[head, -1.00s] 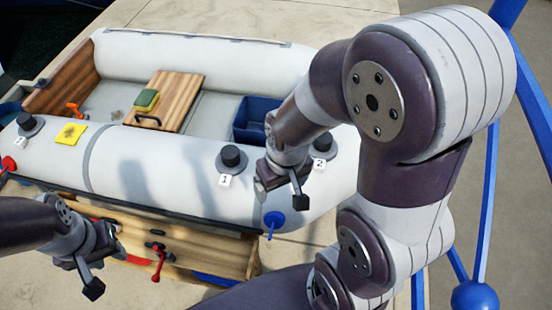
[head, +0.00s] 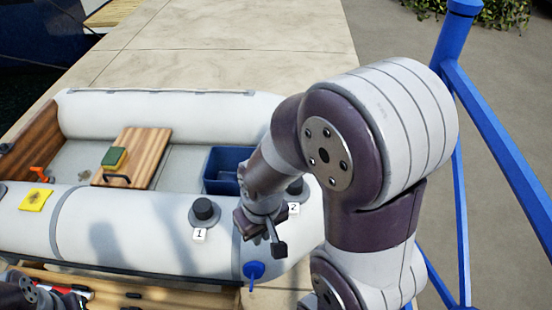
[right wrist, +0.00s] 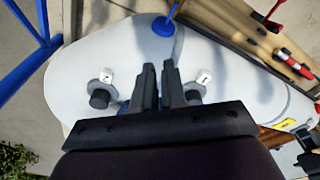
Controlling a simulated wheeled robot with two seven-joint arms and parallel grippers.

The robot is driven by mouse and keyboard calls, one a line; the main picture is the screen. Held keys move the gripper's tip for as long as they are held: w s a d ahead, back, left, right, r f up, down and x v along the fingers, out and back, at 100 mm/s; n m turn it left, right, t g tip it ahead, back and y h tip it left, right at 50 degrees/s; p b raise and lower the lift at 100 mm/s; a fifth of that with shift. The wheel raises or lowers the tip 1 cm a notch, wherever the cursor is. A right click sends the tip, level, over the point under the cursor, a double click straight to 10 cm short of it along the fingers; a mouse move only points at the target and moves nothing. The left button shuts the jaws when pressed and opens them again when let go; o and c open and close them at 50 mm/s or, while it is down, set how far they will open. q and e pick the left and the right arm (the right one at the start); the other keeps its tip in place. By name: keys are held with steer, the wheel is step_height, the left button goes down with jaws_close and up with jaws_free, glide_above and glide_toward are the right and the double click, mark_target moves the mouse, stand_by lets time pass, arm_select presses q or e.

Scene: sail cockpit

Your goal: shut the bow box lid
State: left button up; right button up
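A blue open-topped box (head: 221,168) sits inside the grey inflatable boat at its right end; it may be the bow box. I cannot make out its lid, and my right arm hides the area to its right. My right gripper (head: 262,232) is above the boat's near tube, between the knobs marked 1 and 2. In the right wrist view (right wrist: 160,68) its two fingers stand apart with a narrow empty gap. My left gripper (head: 72,294) is cut off at the bottom left corner, and its fingers do not show clearly.
The near tube (head: 140,228) carries black knob 1 (head: 204,210), black knob 2 (head: 295,187) and a yellow cloth (head: 36,199). A blue-topped piece (head: 254,270) stands at the front. A wooden seat (head: 142,150) bears a sponge (head: 113,157). Blue rails (head: 462,190) stand right.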

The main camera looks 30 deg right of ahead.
steer(key=d+f+m+b, duration=0.1)
steer(key=d+f, duration=0.2)
steer(key=s+d+f+m+b, duration=0.1)
steer(key=d+f, duration=0.1)
steer(key=d, duration=0.2)
steer(key=s+d+f+m+g+b, duration=0.1)
steer(key=d+f+m+b, duration=0.1)
steer(key=d+f, duration=0.1)
steer(key=shift+s+d+f+h, duration=0.15)
steer(key=shift+d+f+h, duration=0.15)
steer(key=shift+f, duration=0.05)
jaws_close()
steer(key=w+d+f+m+t+h+b, duration=0.1)
steer(key=d+f+m+t+h+b, duration=0.25)
steer(key=d, duration=0.95)
steer(key=w+d+f+m+t+h+b, duration=0.15)
steer(key=d+f+m+t, duration=0.4)
steer(key=d, duration=0.65)
steer(key=w+a+r+m+t+y, duration=0.2)
steer(key=w+r+m+t+y, duration=0.1)
steer(key=r+t, duration=0.25)
steer(key=w+a+r+m+t+y, duration=0.2)
steer(key=w+r+m+t, duration=0.15)
steer(key=r, duration=0.35)
steer(key=w+a+r+b, duration=0.1)
steer(key=w+a, duration=0.1)
steer(key=w, duration=1)
steer(key=shift+w+b, duration=0.15)
steer(key=shift+b, duration=0.2)
steer(key=shift+a+r, duration=0.15)
